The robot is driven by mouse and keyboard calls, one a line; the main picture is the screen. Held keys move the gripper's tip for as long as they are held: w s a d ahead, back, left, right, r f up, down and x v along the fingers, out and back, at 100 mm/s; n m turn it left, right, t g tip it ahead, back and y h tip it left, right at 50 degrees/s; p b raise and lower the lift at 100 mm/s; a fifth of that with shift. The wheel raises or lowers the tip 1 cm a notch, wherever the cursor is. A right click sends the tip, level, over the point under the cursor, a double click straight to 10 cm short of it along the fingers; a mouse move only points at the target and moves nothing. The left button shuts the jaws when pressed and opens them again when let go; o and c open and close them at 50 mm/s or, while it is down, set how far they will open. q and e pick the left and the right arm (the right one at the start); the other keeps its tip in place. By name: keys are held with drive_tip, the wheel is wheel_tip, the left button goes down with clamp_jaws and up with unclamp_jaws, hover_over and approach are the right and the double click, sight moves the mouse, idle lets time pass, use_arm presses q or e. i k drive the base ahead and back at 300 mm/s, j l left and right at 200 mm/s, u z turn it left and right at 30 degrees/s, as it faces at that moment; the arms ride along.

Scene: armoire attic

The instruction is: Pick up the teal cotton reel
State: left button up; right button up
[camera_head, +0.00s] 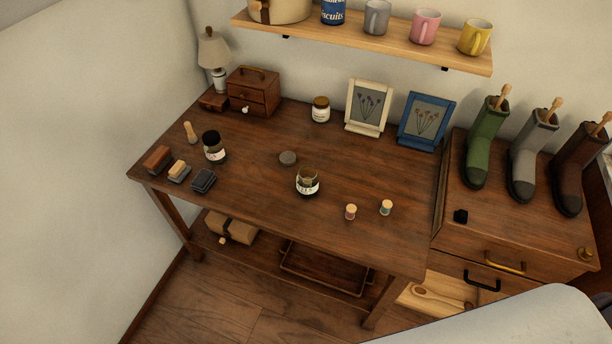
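Two small cotton reels with pale wooden ends stand upright near the right front part of the wooden table. The right one, the teal cotton reel (386,208), has a narrow band that looks teal. The left one (351,212) has a reddish band. They stand apart from each other, with nothing on top of them. Neither of my grippers shows in the head view.
A cabinet with boots (483,145) adjoins on the right. Bare tabletop surrounds the reels.

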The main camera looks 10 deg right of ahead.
sight(388, 205)
drive_tip(key=z, duration=1.1)
drive_tip(key=j+u, duration=0.15)
drive_tip(key=u, duration=0.15)
